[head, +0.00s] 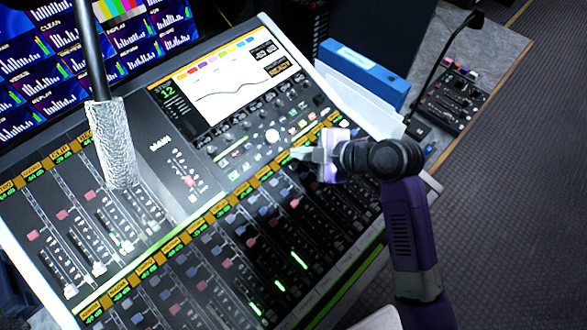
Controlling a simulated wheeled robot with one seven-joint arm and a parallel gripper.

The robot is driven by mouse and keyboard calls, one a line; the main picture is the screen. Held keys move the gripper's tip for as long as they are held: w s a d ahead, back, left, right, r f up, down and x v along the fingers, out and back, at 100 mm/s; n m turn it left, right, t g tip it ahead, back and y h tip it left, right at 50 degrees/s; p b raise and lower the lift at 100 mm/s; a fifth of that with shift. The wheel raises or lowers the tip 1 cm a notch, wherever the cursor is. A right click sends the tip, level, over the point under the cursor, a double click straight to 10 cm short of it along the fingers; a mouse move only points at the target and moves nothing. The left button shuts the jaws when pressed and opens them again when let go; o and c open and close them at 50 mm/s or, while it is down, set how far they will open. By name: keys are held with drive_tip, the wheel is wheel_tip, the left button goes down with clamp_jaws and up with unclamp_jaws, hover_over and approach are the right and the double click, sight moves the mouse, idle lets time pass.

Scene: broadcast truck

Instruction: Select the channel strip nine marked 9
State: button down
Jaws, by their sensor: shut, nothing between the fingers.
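The mixing console (150,255) fills the middle of the head view, tilted, with rows of channel strips, faders and yellow-orange labels. The strip labels are too small to read, so I cannot tell which strip is marked 9. A lit screen (240,82) at the console's top shows a curve, with a green number that looks like 12 at its left. My gripper (296,154) is shut and empty. It comes in from the right and points left, over the upper right of the console near the label row. I cannot tell whether its tips touch the panel.
A microphone with a grey furry cover (112,145) hangs over the console's left part. Monitors (90,50) with bar graphs stand behind. A blue binder (362,72) and white papers lie at the back right, beside a small black control box (453,98). Open floor lies right.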

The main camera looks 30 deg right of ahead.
sight(298, 171)
drive_tip(key=shift+w+a+f+b, duration=0.15)
drive_tip(key=shift+f+b, duration=0.45)
drive_tip(key=shift+f, duration=0.3)
drive_tip(key=shift+w+d+f+b, duration=0.1)
drive_tip(key=shift+f+b, duration=0.45)
drive_tip(key=shift+f, duration=0.35)
drive_tip(key=shift+f, duration=0.1)
idle(0.5)
drive_tip(key=shift+f+b, duration=0.3)
drive_tip(key=shift+b, duration=0.05)
drive_tip(key=shift+w+f+b, duration=0.1)
drive_tip(key=shift+f+b, duration=0.25)
drive_tip(key=shift+f, duration=0.05)
idle(0.6)
drive_tip(key=shift+r, duration=0.2)
drive_tip(key=shift+r+p, duration=0.65)
drive_tip(key=shift+r, duration=0.1)
drive_tip(key=r+p, duration=0.2)
drive_tip(key=s+r+p, duration=0.1)
drive_tip(key=r+p, duration=0.1)
drive_tip(key=shift+r, duration=0.4)
